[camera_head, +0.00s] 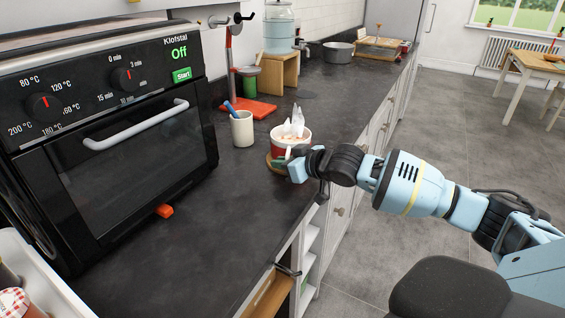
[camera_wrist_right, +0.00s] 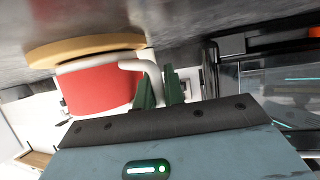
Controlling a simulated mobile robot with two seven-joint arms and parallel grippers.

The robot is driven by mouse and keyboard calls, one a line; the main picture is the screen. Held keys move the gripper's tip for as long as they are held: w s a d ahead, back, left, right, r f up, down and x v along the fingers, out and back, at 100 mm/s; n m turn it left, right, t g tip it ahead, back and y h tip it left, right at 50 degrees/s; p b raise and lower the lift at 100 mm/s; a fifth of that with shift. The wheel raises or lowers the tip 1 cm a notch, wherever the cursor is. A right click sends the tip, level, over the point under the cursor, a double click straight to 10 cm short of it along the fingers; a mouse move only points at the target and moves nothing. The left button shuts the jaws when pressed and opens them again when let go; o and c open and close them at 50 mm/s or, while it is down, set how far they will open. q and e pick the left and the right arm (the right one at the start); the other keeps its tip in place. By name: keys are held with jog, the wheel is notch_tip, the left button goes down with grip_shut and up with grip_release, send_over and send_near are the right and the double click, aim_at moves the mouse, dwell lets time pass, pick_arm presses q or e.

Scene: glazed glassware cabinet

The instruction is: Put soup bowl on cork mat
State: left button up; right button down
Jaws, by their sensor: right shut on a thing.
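The soup bowl (camera_head: 283,142) is red with a white rim and a white handle, with pale pointed pieces sticking up from it. It is upright over the cork mat (camera_head: 274,165), whose brown edge shows beneath it. In the right wrist view the red bowl (camera_wrist_right: 100,88) meets the tan mat (camera_wrist_right: 85,46), with little or no gap; I cannot tell if it bears on it. My right gripper (camera_head: 293,164) is shut on the bowl's handle (camera_wrist_right: 150,75), between its green fingers (camera_wrist_right: 160,88). My left gripper is out of view.
A cream cup (camera_head: 243,130) with a blue utensil stands left of the bowl. A red stand (camera_head: 252,109) and a water dispenser (camera_head: 279,32) are behind. A black oven (camera_head: 110,130) fills the left. The dark counter (camera_head: 190,240) is mostly clear in front.

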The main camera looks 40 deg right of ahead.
jog(key=shift+r, duration=0.1)
jog(key=c, duration=1.5)
grip_release()
